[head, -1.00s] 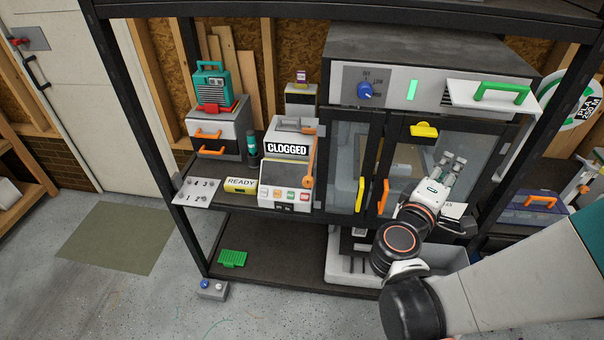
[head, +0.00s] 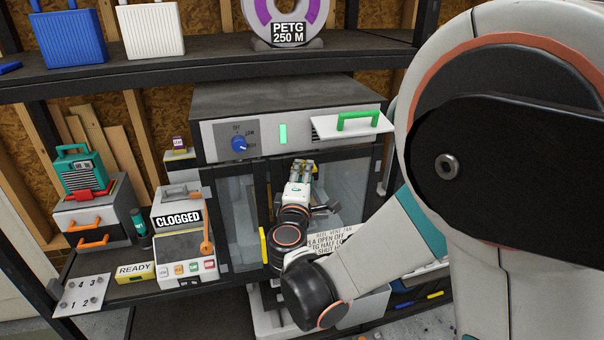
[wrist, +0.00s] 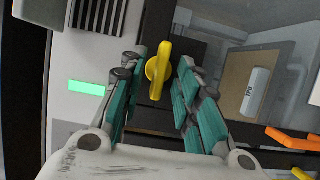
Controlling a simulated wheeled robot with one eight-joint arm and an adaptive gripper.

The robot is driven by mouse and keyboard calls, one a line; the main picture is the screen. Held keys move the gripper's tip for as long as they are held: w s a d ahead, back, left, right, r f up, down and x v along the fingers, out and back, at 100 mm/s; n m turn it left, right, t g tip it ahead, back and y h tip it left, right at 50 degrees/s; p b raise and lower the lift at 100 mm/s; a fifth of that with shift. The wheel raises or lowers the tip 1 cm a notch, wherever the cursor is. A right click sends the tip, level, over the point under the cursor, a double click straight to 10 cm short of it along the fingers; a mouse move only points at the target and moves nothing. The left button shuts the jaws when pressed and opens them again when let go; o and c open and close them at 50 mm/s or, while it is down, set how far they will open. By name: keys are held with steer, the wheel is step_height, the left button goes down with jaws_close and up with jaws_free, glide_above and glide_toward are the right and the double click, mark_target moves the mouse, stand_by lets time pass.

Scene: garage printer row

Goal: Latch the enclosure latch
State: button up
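The yellow enclosure latch (wrist: 157,75) sits on the dark frame above the glass doors, under the control panel. It lies crosswise along that frame. In the head view only a bit of the latch (head: 301,165) shows behind my fingers. My gripper (head: 302,172) is at the latch, pointing at the enclosure front. In the wrist view my gripper (wrist: 156,85) is open, one finger on each side of the latch, with gaps showing between fingers and latch. The right glass door (head: 346,185) looks closed; its orange handle (wrist: 290,138) shows in the wrist view.
The control panel has a blue knob (head: 239,144), a green light (head: 283,134) and a protruding white flap with a green handle (head: 357,121). The left door has a yellow handle (head: 264,246). A shelf (head: 200,67) runs above. A clogged-labelled machine (head: 182,243) stands left.

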steer(key=shift+w, duration=0.15)
jaws_close()
steer(key=shift+m, duration=0.3)
steer(key=m+g+y+p, duration=0.1)
steer(key=m, duration=0.3)
steer(key=m+g+y+p, duration=0.1)
steer(key=m+g+y, duration=0.1)
steer(key=m, duration=0.2)
steer(key=d+r+m+g+y+p, duration=0.1)
steer(key=m+g+y+p, duration=0.1)
steer(key=m, duration=0.3)
steer(key=shift+w, duration=0.1)
stand_by(0.6)
steer(key=shift+f, duration=0.1)
stand_by(0.4)
